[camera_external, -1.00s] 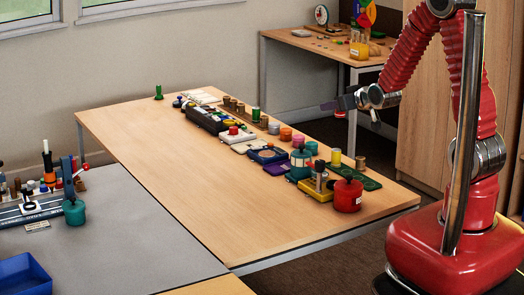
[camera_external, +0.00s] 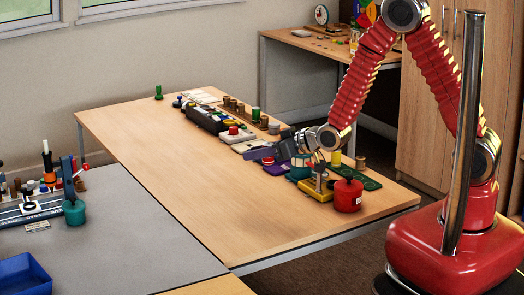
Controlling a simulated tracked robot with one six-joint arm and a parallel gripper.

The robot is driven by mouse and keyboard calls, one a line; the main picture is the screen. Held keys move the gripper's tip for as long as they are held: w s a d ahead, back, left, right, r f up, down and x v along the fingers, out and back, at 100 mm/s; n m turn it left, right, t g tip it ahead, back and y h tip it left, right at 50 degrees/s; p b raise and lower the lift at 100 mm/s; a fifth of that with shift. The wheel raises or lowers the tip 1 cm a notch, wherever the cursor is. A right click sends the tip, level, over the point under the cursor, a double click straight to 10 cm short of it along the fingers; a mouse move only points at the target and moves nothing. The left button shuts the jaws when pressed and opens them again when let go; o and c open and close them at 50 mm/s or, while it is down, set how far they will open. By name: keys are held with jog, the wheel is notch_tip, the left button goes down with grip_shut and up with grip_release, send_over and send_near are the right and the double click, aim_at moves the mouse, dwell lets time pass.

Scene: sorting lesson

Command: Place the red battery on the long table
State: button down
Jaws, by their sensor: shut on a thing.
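The long table (camera_external: 165,150) is the light wood table across the middle, with a wide bare top on its left and front. My gripper and wrist hide part of the row.
A red pot (camera_external: 348,195), a yellow block (camera_external: 315,190) and a green board (camera_external: 362,180) stand near the right end. A black case (camera_external: 206,120) lies farther back. A grey table (camera_external: 120,235) with a blue bin (camera_external: 22,275) adjoins at front left.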

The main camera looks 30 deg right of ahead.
jog(key=s+a+f+n+g+y, duration=0.1)
jog(key=s+a+f, duration=0.15)
jog(key=a, duration=0.45)
jog(key=s+a+f+n+g+y, duration=0.1)
jog(key=s+a+n, duration=0.1)
jog(key=s+a, duration=0.35)
jog(key=n+g+y, duration=0.2)
jog(key=y, duration=0.1)
send_over(177, 258)
jog(key=shift+f, duration=0.5)
jog(key=shift+h, duration=0.3)
jog(key=shift+f, duration=2.5)
jog(key=shift+d+f, duration=0.1)
jog(key=shift+f, duration=2.15)
